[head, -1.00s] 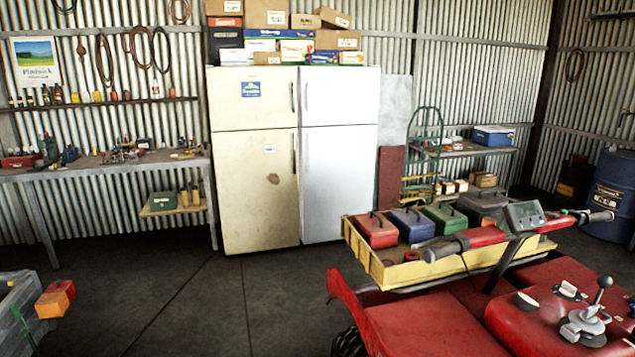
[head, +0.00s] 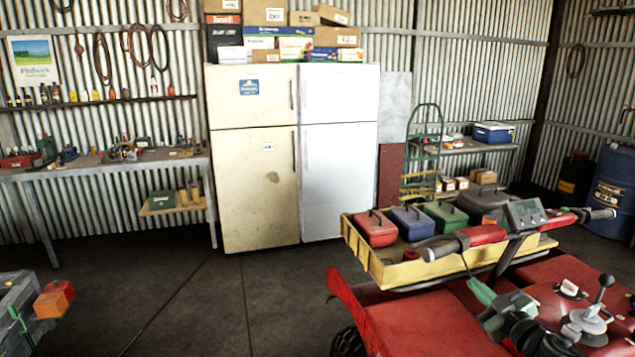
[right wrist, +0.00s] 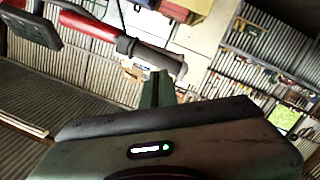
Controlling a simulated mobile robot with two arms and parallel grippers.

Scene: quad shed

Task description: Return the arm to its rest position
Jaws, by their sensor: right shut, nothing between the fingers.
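My right gripper (head: 478,289) is at the lower right of the head view, above the red body of the quad bike (head: 425,330). It is green-grey, and its fingers point up and left toward the yellow tray. In the right wrist view the gripper's fingers (right wrist: 156,88) are together with nothing between them. The handlebar (right wrist: 88,27), red with a dark grip, lies beyond the fingers in that view. My left gripper is not in view.
The yellow tray (head: 400,278) on the quad carries several coloured boxes. The handlebar's display (head: 524,213) and a silver lever (head: 603,284) stand close to my right arm. Two fridges (head: 254,190) stand at the back. The floor (head: 215,300) left of the quad is clear.

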